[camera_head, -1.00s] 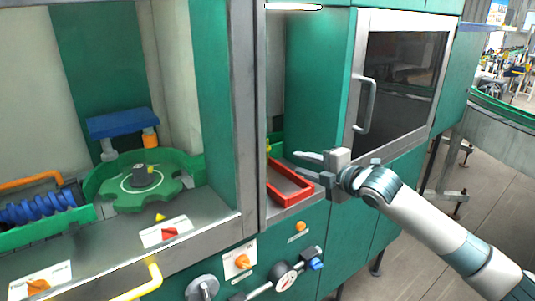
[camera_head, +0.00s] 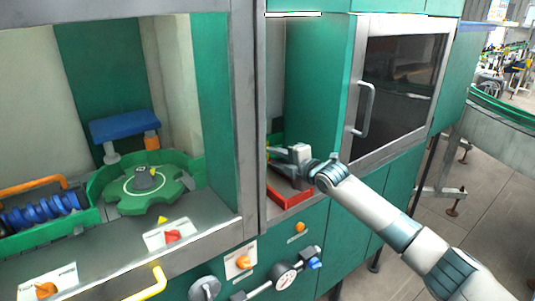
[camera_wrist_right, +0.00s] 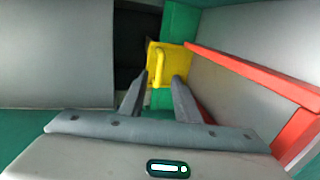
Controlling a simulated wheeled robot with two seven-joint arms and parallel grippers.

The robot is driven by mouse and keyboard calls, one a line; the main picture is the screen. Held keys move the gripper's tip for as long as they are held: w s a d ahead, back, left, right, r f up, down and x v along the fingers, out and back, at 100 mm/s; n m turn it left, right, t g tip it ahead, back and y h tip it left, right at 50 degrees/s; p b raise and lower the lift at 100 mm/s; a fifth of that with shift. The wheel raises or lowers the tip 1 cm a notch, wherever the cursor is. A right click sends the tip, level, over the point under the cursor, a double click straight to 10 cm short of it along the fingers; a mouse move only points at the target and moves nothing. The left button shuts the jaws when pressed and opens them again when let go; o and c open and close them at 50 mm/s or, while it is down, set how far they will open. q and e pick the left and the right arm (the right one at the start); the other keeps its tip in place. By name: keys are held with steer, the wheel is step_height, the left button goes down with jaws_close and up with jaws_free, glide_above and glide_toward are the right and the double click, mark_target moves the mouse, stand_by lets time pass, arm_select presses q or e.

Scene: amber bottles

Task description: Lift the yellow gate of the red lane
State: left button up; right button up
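The red lane (camera_head: 288,199) is a red-edged channel in the right opening of the green cabinet. In the right wrist view its red rail (camera_wrist_right: 250,70) runs along the right side. The yellow gate (camera_wrist_right: 180,58), with a raised yellow handle, stands at the lane's far end. My right gripper (camera_head: 272,155) is inside the opening, above the lane, and hides the gate in the head view. In the wrist view its fingers (camera_wrist_right: 159,82) are apart, with the lower handle between or just beyond their tips; contact cannot be told. My left gripper is out of view.
A grey wall (camera_wrist_right: 58,50) stands close on the left of the wrist view. The cabinet's grey post (camera_head: 249,110) and green side wall (camera_head: 313,90) flank the opening. A green star wheel (camera_head: 145,188) is in the left bay.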

steer(key=shift+x, duration=2.2)
jaws_close()
